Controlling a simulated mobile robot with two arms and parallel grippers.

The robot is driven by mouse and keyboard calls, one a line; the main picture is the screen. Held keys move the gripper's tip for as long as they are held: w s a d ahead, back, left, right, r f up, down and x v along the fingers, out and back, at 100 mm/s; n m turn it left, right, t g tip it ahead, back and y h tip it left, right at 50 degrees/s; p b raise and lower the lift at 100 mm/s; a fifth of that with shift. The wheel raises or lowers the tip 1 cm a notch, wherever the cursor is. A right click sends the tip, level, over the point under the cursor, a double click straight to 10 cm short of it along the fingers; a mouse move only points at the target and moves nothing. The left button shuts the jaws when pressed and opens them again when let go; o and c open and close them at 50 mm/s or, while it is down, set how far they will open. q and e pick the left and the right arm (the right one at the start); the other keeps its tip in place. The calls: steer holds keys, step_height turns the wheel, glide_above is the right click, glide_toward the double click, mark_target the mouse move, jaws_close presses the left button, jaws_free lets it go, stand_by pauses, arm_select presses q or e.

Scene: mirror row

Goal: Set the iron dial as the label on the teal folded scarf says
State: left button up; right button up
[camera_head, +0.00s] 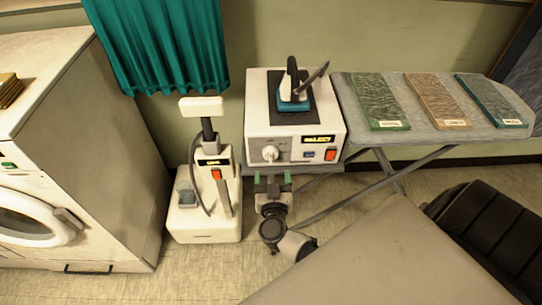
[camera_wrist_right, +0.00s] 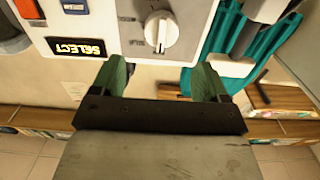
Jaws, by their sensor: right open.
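The iron station (camera_head: 257,118) is a white box with an iron (camera_head: 292,92) resting on top. Its white dial (camera_head: 270,153) is on the front panel; in the right wrist view the dial (camera_wrist_right: 161,30) appears upside down, with a grey mark line running down the picture. The teal folded scarf (camera_head: 488,98) lies rightmost on the ironing board; its white label (camera_head: 513,121) is too small to read surely. My right gripper (camera_head: 273,183) is open and empty just in front of the dial, its green fingers (camera_wrist_right: 159,78) apart and not touching it. My left gripper is not in view.
The station's display (camera_wrist_right: 77,47) reads SELECT, beside a red switch (camera_head: 331,154). A green scarf (camera_head: 378,98) and a tan scarf (camera_head: 437,98) also lie on the ironing board (camera_head: 417,134). A steamer (camera_head: 205,220) stands left of the station, near a washing machine (camera_head: 100,130).

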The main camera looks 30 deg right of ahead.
mark_target(271, 158)
steer(key=x, duration=0.6)
steer(key=shift+w, duration=0.25)
steer(key=shift+w+d, duration=0.4)
steer(key=shift+w, duration=0.2)
steer(key=shift+c, duration=0.2)
steer(key=c, duration=0.8)
steer(key=shift+c, duration=0.2)
